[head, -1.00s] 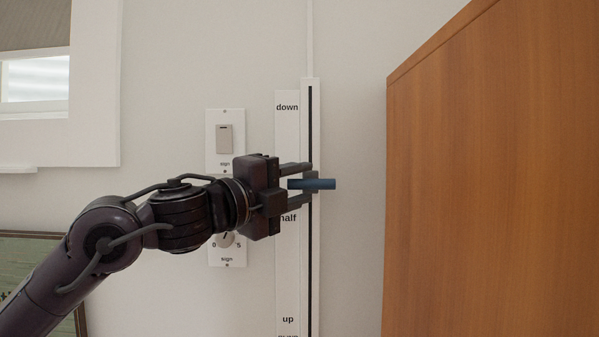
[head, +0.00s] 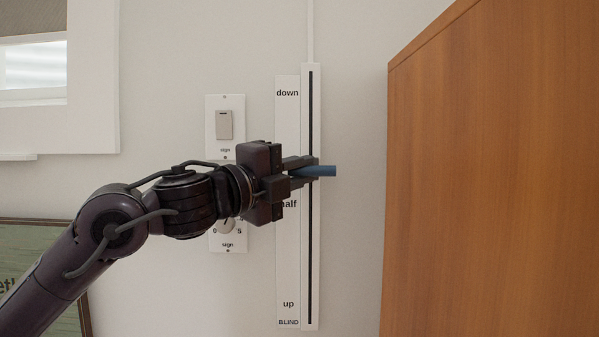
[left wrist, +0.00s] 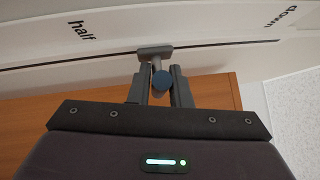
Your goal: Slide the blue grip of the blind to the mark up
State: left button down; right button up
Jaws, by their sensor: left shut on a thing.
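The blue grip (head: 321,171) of the blind sits on the slotted white track (head: 311,260), between the marks "down" (head: 287,93) and "half" (head: 289,204), nearer to "half". The mark "up" (head: 288,304) is low on the label strip, above the word BLIND. My left gripper (head: 304,168) is shut on the grip, one finger above and one below it. In the left wrist view the grip's round blue end (left wrist: 162,81) shows between the two fingers. My right gripper is not in view.
A wooden cabinet (head: 480,190) stands to the right of the track, with bare wall between. Left of the track is a wall switch (head: 224,124), with a dial (head: 226,227) below it, partly behind my arm. A window frame (head: 95,90) is at upper left.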

pick_arm(q)
notch_tip(320, 180, down, 26)
jog(key=b, duration=2)
jog(key=shift+d+f, duration=0.1)
jog(key=shift+f, duration=0.2)
jog(key=c, duration=1.6)
grip_release()
jog(key=shift+c, duration=0.2)
jog(key=shift+o, duration=1.3)
